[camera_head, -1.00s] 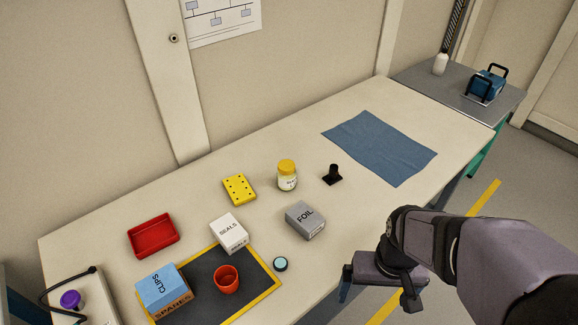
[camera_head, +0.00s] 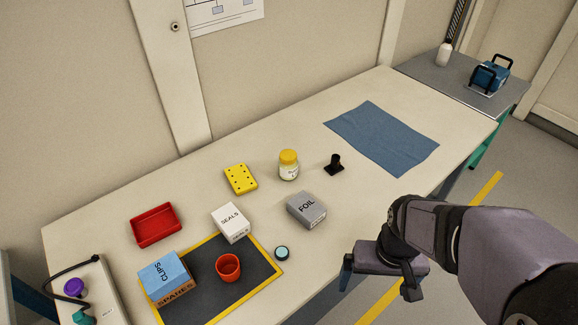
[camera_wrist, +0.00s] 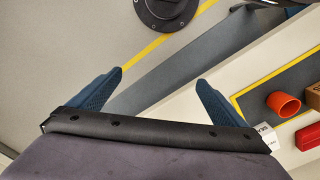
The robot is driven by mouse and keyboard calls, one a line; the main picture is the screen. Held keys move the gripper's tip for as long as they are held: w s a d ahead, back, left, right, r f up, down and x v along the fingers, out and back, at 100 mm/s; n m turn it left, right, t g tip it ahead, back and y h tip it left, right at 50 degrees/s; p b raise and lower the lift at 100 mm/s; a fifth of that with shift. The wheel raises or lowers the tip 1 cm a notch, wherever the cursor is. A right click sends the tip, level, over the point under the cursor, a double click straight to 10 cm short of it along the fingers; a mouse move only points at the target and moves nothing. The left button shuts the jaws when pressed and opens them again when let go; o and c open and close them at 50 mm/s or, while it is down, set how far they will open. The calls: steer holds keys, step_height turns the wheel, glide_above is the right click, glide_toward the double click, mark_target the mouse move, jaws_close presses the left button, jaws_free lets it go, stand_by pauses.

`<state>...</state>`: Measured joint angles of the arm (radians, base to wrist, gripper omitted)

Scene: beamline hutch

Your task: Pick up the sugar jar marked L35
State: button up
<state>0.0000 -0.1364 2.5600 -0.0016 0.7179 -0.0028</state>
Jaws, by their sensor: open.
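A clear jar with a yellow lid and a pale label (camera_head: 289,166) stands upright in the middle of the table. The label text is too small to read, so I cannot tell whether it says L35. My gripper (camera_head: 378,275) is off the table's front edge, to the right of and nearer than the jar. In the wrist view my gripper (camera_wrist: 160,88) has its two blue fingers apart with nothing between them. The jar does not show in the wrist view.
A grey FOIL box (camera_head: 307,209) stands in front of the jar, a black stand (camera_head: 335,164) to its right and a yellow perforated block (camera_head: 240,179) to its left. A white SEALS box (camera_head: 231,222) and orange cup (camera_head: 228,267) are nearer. A blue cloth (camera_head: 382,137) lies beyond.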

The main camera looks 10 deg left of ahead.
steer(key=shift+c, duration=0.6)
steer(key=c, duration=0.5)
steer(key=shift+c, duration=0.2)
steer(key=t+b, duration=0.4)
steer(key=t, duration=1)
glide_toward(287, 162)
steer(key=shift+y, duration=0.4)
steer(key=w+f, duration=0.2)
steer(key=w, duration=0.3)
steer(key=shift+d+f, duration=0.4)
steer(key=shift+w+a+r+t+h, duration=0.15)
steer(key=shift+w+a+t+h, duration=0.15)
steer(key=shift+a+h, duration=0.1)
steer(key=shift+w, duration=0.15)
